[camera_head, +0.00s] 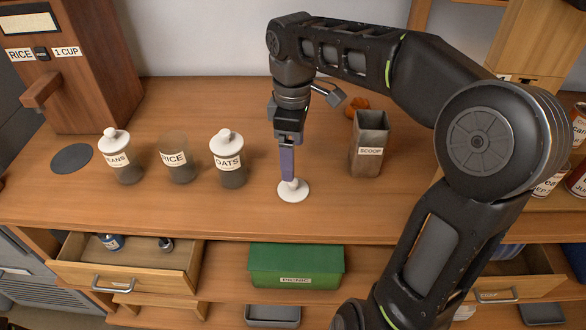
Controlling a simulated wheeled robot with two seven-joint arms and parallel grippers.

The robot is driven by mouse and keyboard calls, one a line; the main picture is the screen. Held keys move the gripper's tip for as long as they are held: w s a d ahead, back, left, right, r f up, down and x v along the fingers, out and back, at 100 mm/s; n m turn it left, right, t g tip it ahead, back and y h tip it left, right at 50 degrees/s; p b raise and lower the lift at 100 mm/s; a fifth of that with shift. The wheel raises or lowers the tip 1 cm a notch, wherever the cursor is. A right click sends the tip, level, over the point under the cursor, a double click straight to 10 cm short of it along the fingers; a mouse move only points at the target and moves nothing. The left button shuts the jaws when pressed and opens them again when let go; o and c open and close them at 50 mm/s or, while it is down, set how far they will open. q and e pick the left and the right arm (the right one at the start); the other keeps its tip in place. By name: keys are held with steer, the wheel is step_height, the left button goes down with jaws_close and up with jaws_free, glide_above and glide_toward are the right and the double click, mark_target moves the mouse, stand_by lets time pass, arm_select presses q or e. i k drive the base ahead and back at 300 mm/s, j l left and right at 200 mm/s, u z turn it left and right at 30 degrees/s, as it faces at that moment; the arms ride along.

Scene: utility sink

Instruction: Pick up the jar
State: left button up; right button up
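Three labelled jars stand upright in a row on the wooden counter: the BEANS jar (123,163), its label partly cut by glare, the RICE jar (176,161) and the OATS jar (229,161). The beans and oats jars wear white knobbed lids; the rice jar is lidless. A white lid (293,192) is on or just above the counter, right of the oats jar. My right gripper (289,179) points down at this lid's knob. Its fingers are seen edge-on, so I cannot tell whether they grip it. My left gripper is not in view.
A dark round pad (72,158) lies below the wooden rice dispenser (88,70). A SCOOP holder (369,145) stands right of my gripper. Below the counter are an open drawer (125,278) and a green PICNIC box (296,266). Counter in front of the jars is clear.

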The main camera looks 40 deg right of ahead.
mark_target(174, 146)
steer(key=k, duration=1)
